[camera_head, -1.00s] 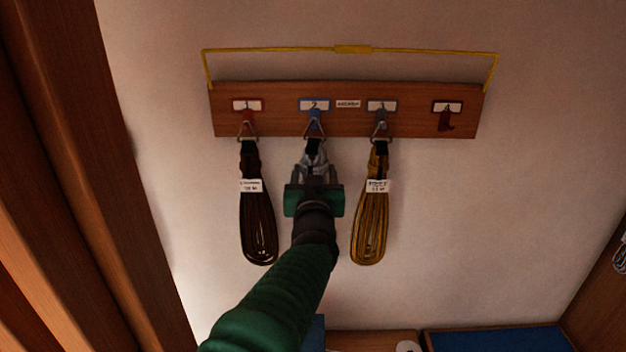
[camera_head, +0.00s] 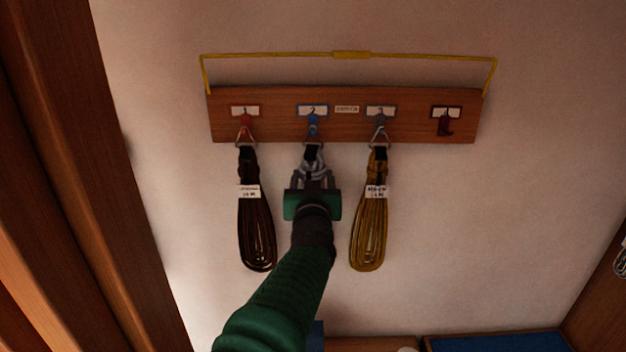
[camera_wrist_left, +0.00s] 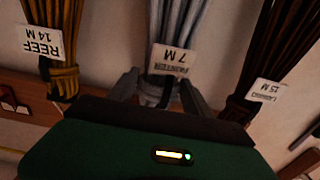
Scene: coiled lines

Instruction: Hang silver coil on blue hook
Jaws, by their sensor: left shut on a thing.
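The silver coil (camera_wrist_left: 178,30), tagged "PAINTER 7 M", hangs in the left wrist view with its black strap between the fingers of my left gripper (camera_wrist_left: 160,92). In the head view my left gripper (camera_head: 313,178) is shut on the coil (camera_head: 314,164), just below the blue hook (camera_head: 313,122), and hides most of it. The coil's black strap top is close under the hook. I cannot tell whether its ring is around the hook or only in front of it. My right gripper is not in view.
On the wooden board (camera_head: 285,128), a dark brown coil (camera_head: 257,230) hangs left from the red hook and a gold coil (camera_head: 370,230) right from the grey hook, both close to my gripper. The dark red hook (camera_head: 444,125) is empty. A yellow bar (camera_head: 350,55) runs above.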

